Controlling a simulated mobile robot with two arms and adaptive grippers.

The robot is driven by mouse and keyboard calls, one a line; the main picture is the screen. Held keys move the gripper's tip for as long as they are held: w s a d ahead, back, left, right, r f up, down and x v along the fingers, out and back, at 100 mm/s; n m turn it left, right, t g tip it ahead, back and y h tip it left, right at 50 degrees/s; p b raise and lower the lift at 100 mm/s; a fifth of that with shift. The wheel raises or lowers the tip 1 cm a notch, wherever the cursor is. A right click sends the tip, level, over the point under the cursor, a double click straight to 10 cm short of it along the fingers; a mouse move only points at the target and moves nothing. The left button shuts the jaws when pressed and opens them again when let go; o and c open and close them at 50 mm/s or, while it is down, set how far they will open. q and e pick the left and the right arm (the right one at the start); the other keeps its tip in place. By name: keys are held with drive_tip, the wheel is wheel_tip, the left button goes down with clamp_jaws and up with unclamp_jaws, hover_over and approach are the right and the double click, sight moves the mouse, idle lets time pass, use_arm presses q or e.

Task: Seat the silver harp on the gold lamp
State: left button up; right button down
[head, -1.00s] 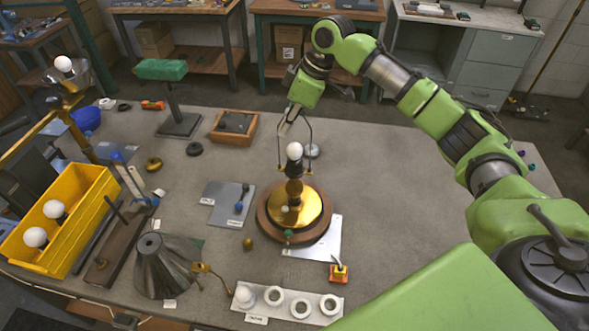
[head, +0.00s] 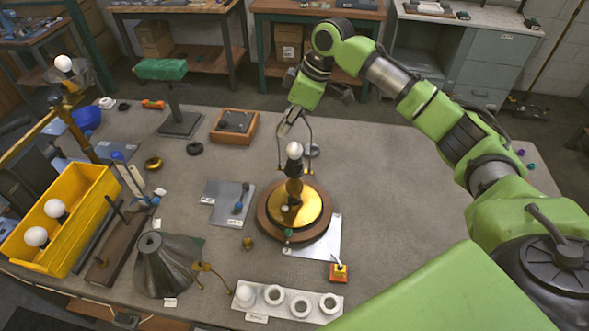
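The gold lamp (head: 301,208) stands upright on a round wooden base with a gold disc, right of the table's middle. A white bulb (head: 294,150) tops its dark and gold stem. My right gripper (head: 291,118) is above the bulb, pointing down, and looks shut on the top of the silver harp (head: 310,132). The harp is a thin wire loop whose two legs hang on either side of the bulb. Its lower ends are near the socket; I cannot tell whether they touch the lamp. My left gripper is not in view.
A yellow bin (head: 68,232) with bulbs is at the left. A dark cone shade (head: 165,265) and a white strip with rings (head: 287,301) lie in front. A wooden tray (head: 234,127) and a green-topped stand (head: 161,70) are behind. The table right of the lamp is mostly clear.

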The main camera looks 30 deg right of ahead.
drive_tip(key=c, duration=2.2)
unclamp_jaws()
drive_tip(key=v, duration=1.2)
drive_tip(key=shift+f, duration=0.1)
